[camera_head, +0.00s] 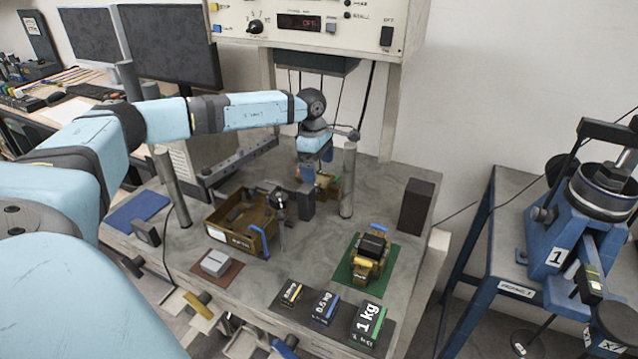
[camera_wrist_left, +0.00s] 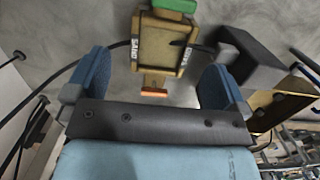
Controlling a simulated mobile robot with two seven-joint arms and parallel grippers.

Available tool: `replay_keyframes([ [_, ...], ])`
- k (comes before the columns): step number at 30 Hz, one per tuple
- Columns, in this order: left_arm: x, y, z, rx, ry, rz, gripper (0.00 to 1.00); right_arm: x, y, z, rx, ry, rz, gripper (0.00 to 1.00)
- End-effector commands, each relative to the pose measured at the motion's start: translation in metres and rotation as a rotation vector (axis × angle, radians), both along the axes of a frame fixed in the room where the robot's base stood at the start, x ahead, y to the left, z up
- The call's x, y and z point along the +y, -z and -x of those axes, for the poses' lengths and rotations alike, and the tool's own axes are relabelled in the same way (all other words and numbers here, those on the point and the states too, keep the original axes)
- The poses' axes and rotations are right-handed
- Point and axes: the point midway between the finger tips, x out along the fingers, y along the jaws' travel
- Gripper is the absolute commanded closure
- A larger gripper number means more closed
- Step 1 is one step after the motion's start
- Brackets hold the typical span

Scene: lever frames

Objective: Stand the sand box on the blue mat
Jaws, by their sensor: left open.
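The sand box (camera_wrist_left: 160,45), a wooden-coloured box lettered SAND, lies ahead of my left gripper (camera_wrist_left: 155,80) in the left wrist view. It has a green piece at one end and an orange-tipped tab at the other. The two blue fingers are open, one to each side of the box's line, and not closed on it. In the head view the box (camera_head: 329,184) is partly hidden behind my left gripper (camera_head: 312,172), at the back of the bench near a grey post. The blue mat (camera_head: 137,211) lies bare at the bench's left end. My right gripper is not in view.
A brass-coloured tray (camera_head: 223,237) with a blue handle stands between mat and box. Grey posts (camera_head: 348,180) and a dark block (camera_head: 416,205) stand nearby. A green mat (camera_head: 345,275) bears a brass object; several weights (camera_head: 367,323) line the front.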

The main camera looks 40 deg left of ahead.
Motion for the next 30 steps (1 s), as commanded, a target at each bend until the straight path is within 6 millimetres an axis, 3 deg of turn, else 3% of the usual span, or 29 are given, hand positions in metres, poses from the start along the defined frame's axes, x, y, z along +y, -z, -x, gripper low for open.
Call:
replay_keyframes([
  [12, -0.003, 0.050, 0.001, 0.001, -0.001, -0.001, 0.00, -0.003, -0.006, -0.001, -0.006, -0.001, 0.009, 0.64],
  [20, -0.003, 0.053, 0.001, 0.000, -0.001, 0.000, 0.00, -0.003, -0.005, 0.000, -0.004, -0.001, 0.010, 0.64],
  [23, -0.003, 0.053, 0.001, 0.000, -0.001, 0.000, 0.18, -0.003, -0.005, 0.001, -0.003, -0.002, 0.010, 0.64],
  [30, -0.003, 0.053, 0.001, 0.000, -0.001, 0.000, 0.74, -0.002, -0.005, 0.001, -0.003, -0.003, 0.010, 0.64],
])
